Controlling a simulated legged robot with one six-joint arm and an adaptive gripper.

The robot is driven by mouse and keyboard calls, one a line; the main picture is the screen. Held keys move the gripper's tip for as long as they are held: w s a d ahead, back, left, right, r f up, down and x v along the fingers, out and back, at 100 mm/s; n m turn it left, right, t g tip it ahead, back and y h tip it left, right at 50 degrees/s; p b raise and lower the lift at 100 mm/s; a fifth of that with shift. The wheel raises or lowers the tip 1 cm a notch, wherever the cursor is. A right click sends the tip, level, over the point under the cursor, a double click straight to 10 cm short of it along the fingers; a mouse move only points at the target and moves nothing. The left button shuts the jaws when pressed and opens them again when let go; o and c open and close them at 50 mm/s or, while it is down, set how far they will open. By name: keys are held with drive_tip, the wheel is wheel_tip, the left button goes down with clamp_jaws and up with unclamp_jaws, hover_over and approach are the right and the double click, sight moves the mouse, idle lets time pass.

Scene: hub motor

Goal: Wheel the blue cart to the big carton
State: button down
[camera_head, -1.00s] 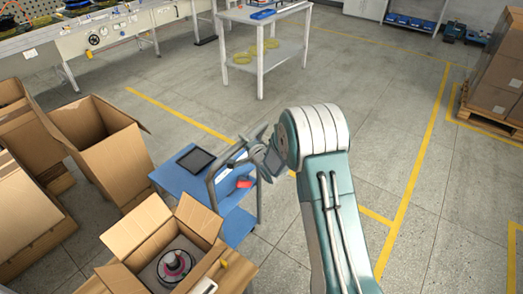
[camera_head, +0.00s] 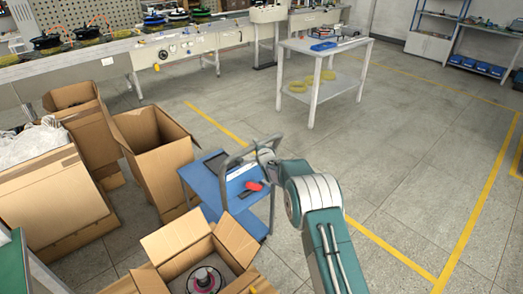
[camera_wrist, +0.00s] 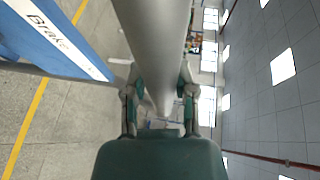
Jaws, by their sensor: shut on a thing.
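The blue cart (camera_head: 205,188) stands at the middle left in the head view, with a grey handle frame, a dark tablet and a red item on it. My gripper (camera_head: 266,155) is at the top right of that handle, shut on it. In the wrist view a thick grey bar (camera_wrist: 155,50) runs between the fingers of my gripper (camera_wrist: 160,108), and part of the cart (camera_wrist: 55,42) with lettering shows at upper left. Several open cartons are near the cart. A tall one (camera_head: 160,155) stands just behind its left side. I cannot tell for certain which is the big carton.
A small open carton (camera_head: 180,240) with a motor part inside is close in front of the cart. A carton with white wrapping (camera_head: 50,195) is at far left. A white table (camera_head: 335,60) and a long workbench (camera_head: 110,55) stand behind. Floor to the right is clear.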

drive_tip(key=shift+w+a+f, duration=0.1)
drive_tip(key=shift+a+f, duration=0.05)
drive_tip(key=shift+f, duration=0.3)
drive_tip(key=shift+c, duration=2)
unclamp_jaws()
drive_tip(key=shift+f, duration=0.1)
drive_tip(key=shift+r, duration=0.3)
drive_tip(key=shift+r, duration=0.1)
drive_tip(key=shift+s+d+r, duration=0.15)
drive_tip(key=shift+s+d, duration=0.15)
drive_tip(key=shift+s, duration=0.25)
drive_tip(key=v, duration=1)
drive_tip(key=shift+s, duration=0.3)
